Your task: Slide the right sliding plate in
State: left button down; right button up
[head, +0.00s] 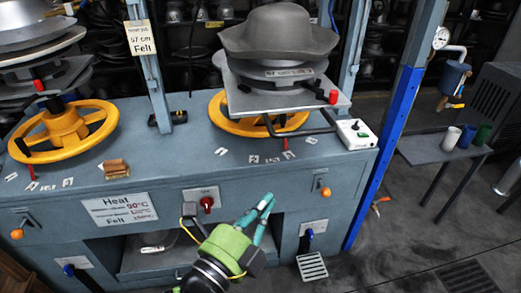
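The right sliding plate (262,103) is a flat grey plate above the right yellow handwheel (222,117). A grey hat-shaped form (277,34) sits over it. A red knob (333,97) and a black knob (320,86) show near the plate's right corner.
The bench carries a left press with a yellow handwheel (62,130), a wooden block (116,168) and a white control box (357,134). A blue and grey post (385,130) stands right of the bench. A side table (430,148) holds cups. Floor at the lower right is mostly clear.

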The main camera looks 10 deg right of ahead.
pick_arm(q)
notch_tip(320, 180, up, 3)
jog(key=s+m+h, duration=0.1)
jog(key=s, duration=0.1)
jog(key=p, duration=0.4)
send_near(300, 134)
jog(key=w+d, duration=0.2)
jog(key=d, duration=0.2)
jog(key=shift+w+a+r, duration=0.1)
jog(key=shift+w+r, duration=0.05)
jog(key=shift+w, duration=0.3)
jog(key=shift+w+a+r, duration=0.1)
jog(key=shift+w+r, duration=0.05)
jog(key=shift+w, duration=0.25)
